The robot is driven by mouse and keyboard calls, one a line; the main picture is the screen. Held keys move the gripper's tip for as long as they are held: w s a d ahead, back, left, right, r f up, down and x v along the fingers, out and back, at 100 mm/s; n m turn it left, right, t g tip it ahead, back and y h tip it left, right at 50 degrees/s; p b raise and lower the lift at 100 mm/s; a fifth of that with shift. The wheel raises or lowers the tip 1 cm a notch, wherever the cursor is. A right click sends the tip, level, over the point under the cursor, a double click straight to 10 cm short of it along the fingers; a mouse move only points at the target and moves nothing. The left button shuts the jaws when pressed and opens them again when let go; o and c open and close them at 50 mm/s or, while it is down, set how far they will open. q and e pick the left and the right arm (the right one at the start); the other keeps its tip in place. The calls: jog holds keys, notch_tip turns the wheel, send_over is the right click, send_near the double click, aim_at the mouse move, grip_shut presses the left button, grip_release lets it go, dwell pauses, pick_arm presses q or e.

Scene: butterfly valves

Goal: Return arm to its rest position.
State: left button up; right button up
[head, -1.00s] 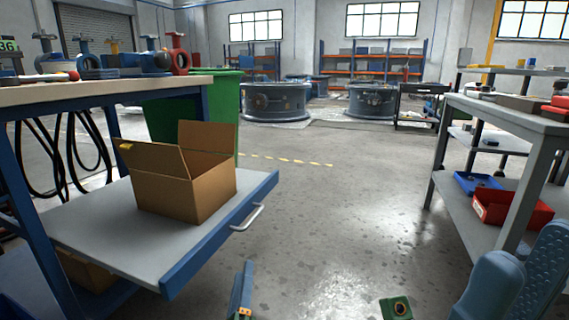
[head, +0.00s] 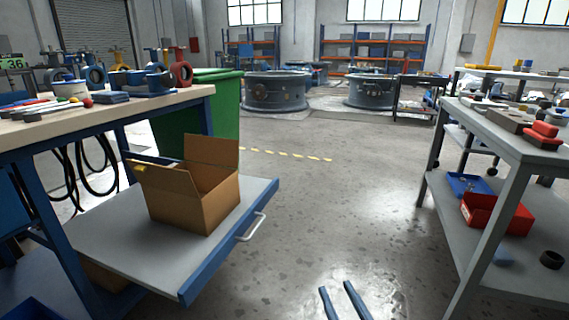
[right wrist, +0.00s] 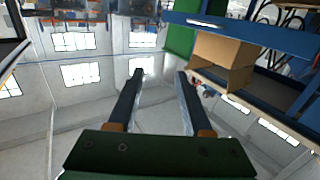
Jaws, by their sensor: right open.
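My right gripper (head: 338,300) shows at the bottom edge of the head view, with two blue fingers apart and nothing between them. The rest of the right arm is out of the head view. My left gripper is in neither view. Several butterfly valves (head: 181,72) in blue and red stand on the workbench at the left, well away from the right gripper.
An open cardboard box (head: 207,205) stands on the pulled-out drawer (head: 130,236) under the workbench (head: 135,106). A grey shelf cart (head: 500,130) with a red bin (head: 497,216) is at the right. A green bin (head: 228,118) stands behind. The floor between is clear.

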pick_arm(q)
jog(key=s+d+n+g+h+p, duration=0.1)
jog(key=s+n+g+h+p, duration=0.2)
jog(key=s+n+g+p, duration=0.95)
pick_arm(e)
jog(key=s+d+f+g+h+b, duration=0.2)
jog(key=s+d+f+g, duration=0.1)
jog(key=s+f+g, duration=0.55)
jog(key=s+d+f+g+h+b, duration=0.25)
jog(key=s+f+g, duration=0.35)
jog(key=s+f, duration=0.5)
pick_arm(q)
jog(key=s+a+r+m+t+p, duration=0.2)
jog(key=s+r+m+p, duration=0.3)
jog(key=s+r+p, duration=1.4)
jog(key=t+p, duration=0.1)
jog(key=p, duration=1.6)
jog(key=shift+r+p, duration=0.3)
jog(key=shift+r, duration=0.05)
pick_arm(e)
jog(key=s+d+r+g, duration=0.1)
jog(key=s+r, duration=0.7)
jog(key=r, duration=0.2)
jog(key=s+d+r+g, duration=0.1)
jog(key=s+d+r, duration=0.1)
jog(key=s+r, duration=0.6)
notch_tip(320, 180, up, 3)
